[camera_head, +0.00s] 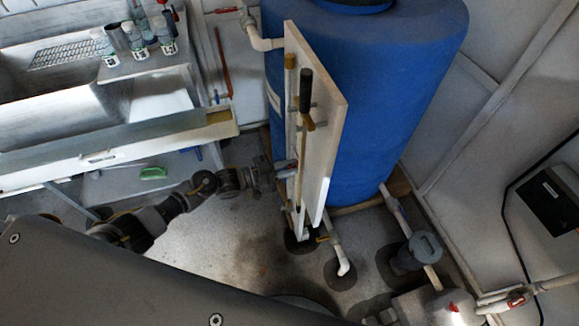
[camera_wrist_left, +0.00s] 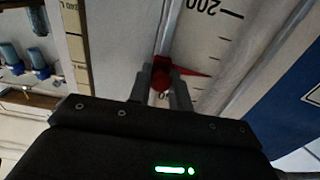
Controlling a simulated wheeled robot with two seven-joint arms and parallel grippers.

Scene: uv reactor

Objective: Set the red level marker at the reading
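The red level marker (camera_wrist_left: 161,74) is in the left wrist view, with its pointer reaching right onto the white scale board (camera_wrist_left: 224,50). The pointer lies below the 200 line, beside short ticks. My left gripper (camera_wrist_left: 161,72) has one finger on each side of the marker's body and appears shut on it; its fingers hide part of the marker. In the head view my left gripper (camera_head: 287,169) is at the lower part of the upright board (camera_head: 327,110), where a little red shows between the fingers. The scale's face is turned away there. My right gripper is not in view.
The large blue tank (camera_head: 395,90) stands directly behind the board. A black-handled tool (camera_head: 306,92) is on the board above my gripper. A sink bench (camera_head: 110,145) with several bottles (camera_head: 138,42) is at left. Pipes (camera_head: 343,262) run along the floor.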

